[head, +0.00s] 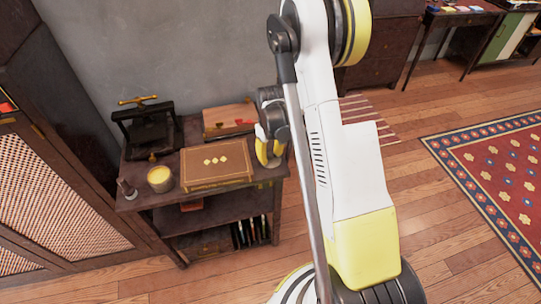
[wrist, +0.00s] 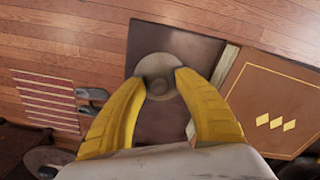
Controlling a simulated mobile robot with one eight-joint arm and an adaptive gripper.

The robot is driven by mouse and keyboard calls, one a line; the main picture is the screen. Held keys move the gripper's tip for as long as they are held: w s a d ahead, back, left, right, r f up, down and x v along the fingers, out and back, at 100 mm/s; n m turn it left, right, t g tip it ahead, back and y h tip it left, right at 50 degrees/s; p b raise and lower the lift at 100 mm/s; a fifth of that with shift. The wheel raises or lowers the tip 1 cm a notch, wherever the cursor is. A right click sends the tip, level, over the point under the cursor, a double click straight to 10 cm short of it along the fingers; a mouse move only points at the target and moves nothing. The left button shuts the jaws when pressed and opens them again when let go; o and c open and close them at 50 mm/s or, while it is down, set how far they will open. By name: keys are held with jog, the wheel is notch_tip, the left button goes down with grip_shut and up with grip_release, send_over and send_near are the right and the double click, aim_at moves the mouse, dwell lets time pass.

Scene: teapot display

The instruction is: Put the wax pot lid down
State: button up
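The wax pot lid (wrist: 157,63) is a round grey-brown disc with a raised middle. In the wrist view it lies between the yellow fingertips of my gripper (wrist: 160,82), which close in on its middle from both sides. In the head view my gripper (head: 268,155) points down over the right end of the small table, with the lid at its tips, partly hidden. I cannot tell whether the lid touches the tabletop. The wax pot (head: 160,179) stands uncovered at the table's left front, with yellow wax showing.
A brown box with gold diamonds (head: 217,163) lies left of my gripper on the table; it also shows in the wrist view (wrist: 275,100). Behind are a dark press (head: 148,128) and a wooden box (head: 228,120). A small stamp (head: 127,189) stands by the pot.

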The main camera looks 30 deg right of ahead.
notch_tip(320, 180, up, 12)
jog(key=p, duration=0.4)
notch_tip(320, 180, up, 16)
jog(key=t, duration=0.3)
send_over(270, 155)
jog(key=s+a, duration=0.7)
jog(key=a, duration=0.1)
jog(key=s+a+r+t, duration=0.2)
jog(key=s+a, duration=0.1)
jog(key=s, duration=0.2)
jog(key=s+a+r+m+t, duration=0.1)
jog(key=s+a+r+t, duration=0.1)
jog(key=s+a, duration=0.2)
jog(key=shift+s+r, duration=0.4)
jog(key=shift+s, duration=0.45)
